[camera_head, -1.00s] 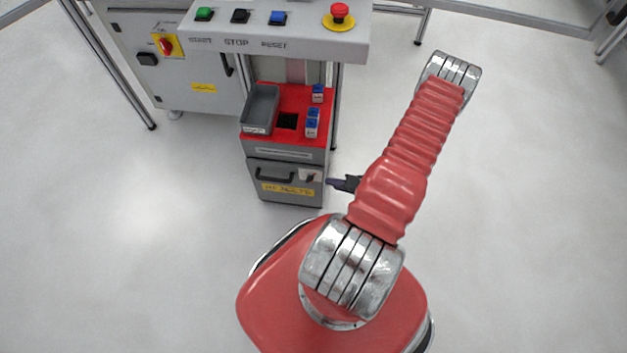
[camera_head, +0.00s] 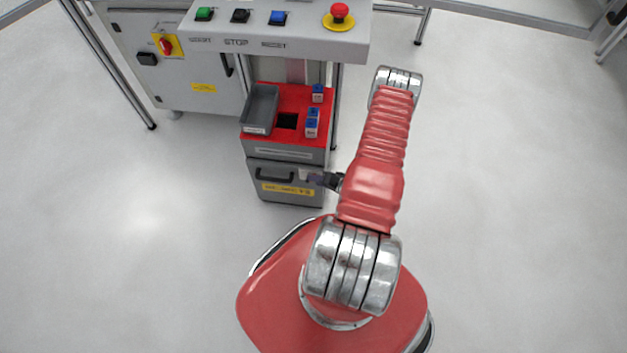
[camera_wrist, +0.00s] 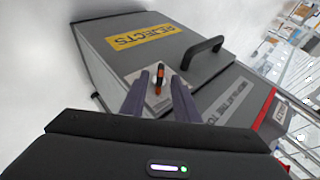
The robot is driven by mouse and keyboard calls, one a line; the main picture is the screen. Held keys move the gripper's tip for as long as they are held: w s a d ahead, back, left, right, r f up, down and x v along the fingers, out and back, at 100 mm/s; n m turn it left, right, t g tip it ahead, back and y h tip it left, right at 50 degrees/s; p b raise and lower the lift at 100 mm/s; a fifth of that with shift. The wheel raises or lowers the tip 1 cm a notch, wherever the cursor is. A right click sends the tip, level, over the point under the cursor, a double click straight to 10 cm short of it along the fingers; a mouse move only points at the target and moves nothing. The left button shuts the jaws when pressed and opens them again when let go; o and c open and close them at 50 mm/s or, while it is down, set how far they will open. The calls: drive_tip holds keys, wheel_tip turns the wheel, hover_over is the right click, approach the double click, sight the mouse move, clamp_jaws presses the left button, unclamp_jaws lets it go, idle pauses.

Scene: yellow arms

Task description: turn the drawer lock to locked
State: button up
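The drawer lock (camera_wrist: 159,82) shows in the wrist view as a small orange-and-black knob on a light square plate, on the grey drawer front (camera_wrist: 105,62). My gripper (camera_wrist: 165,75) points at it, with one dark finger on either side of the knob in the picture. The fingers are apart; I cannot tell whether they touch the knob. In the head view my gripper (camera_head: 314,178) is at the right of the drawer front (camera_head: 270,175) and covers most of the lock.
The drawer has a black handle (camera_wrist: 203,52) and a yellow REJECTS label (camera_wrist: 143,37). A button panel (camera_head: 270,42) overhangs behind. The floor to the right is clear.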

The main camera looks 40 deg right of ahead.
drive_tip(key=shift+x, duration=1.45)
clamp_jaws()
